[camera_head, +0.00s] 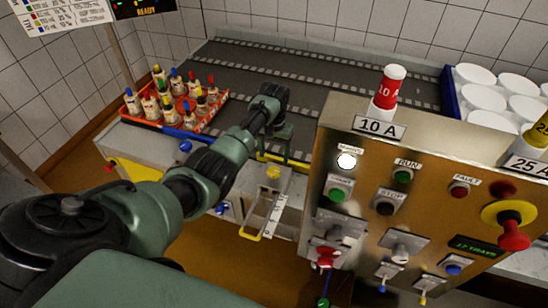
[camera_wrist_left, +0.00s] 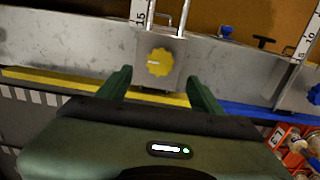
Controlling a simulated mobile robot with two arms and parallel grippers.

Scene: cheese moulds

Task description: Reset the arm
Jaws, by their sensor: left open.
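My left arm (camera_head: 205,170) reaches in from the lower left in the head view, stretched towards the conveyor's front edge. My left gripper (camera_head: 274,150) is over that edge, near the yellow rail. In the left wrist view my left gripper (camera_wrist_left: 158,78) has its two green fingers spread, with nothing held between them. A yellow knob (camera_wrist_left: 160,62) on a metal block shows beyond and between the fingertips, apart from them. The same knob (camera_head: 273,172) is just below the gripper in the head view. My right gripper is not in view.
A control panel (camera_head: 440,180) with buttons and a red fuse (camera_head: 387,87) stands close on the right. An orange crate (camera_head: 212,113) of coloured-cap bottles is left of the arm. A dark conveyor (camera_head: 330,85) lies behind. A blue crate (camera_head: 449,90) holds white moulds.

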